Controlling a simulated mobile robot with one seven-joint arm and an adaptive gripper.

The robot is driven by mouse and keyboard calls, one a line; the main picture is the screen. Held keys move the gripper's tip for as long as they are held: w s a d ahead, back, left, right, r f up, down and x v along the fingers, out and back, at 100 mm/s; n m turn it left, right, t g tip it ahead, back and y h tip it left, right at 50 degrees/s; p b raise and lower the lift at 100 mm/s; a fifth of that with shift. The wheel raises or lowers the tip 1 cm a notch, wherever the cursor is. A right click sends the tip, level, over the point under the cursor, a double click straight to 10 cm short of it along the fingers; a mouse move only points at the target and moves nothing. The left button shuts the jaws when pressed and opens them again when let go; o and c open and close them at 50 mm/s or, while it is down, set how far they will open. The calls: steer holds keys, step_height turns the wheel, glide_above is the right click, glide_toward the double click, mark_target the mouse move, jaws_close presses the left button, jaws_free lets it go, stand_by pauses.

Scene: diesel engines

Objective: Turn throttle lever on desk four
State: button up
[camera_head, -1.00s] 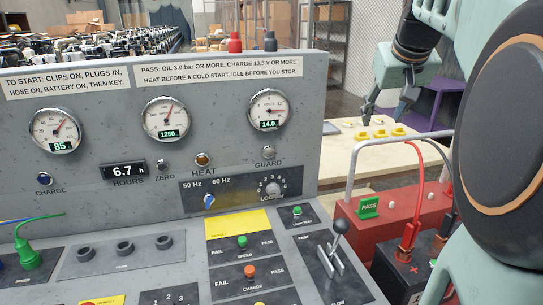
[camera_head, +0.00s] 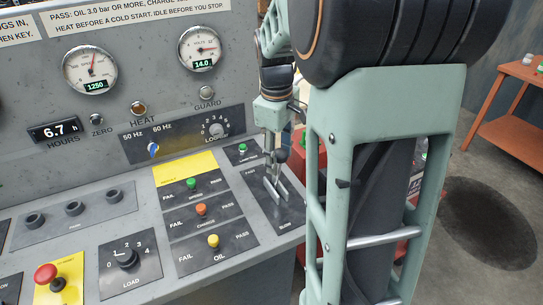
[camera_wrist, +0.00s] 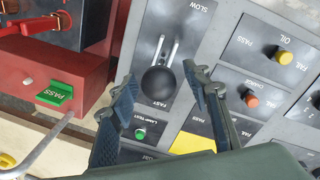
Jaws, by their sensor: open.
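The throttle lever has a round dark knob (camera_wrist: 158,82), seen from above in the wrist view. It stands on a black plate (camera_wrist: 152,28) between two pale rails; the plate's lettering reads SLOW. In the head view this plate (camera_head: 288,212) is at the right end of the sloped desk. My gripper (camera_head: 275,152) is over it, partly hiding the lever. In the wrist view my gripper (camera_wrist: 160,76) is open, with one finger on each side of the knob. Gaps show between the knob and both fingers. I cannot tell how far the tips are above the plate.
Close by are a green lamp-test button (camera_head: 242,148), an orange charge button (camera_head: 201,209), a yellow oil button (camera_head: 213,240) and a load knob (camera_head: 127,258). A red box with a green PASS tag (camera_wrist: 55,94) stands beside the desk. The gauge panel (camera_head: 120,105) rises behind.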

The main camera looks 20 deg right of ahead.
steer(key=shift+w+d+f, duration=0.1)
steer(key=shift+f, duration=1.25)
steer(key=shift+c, duration=0.6)
jaws_close()
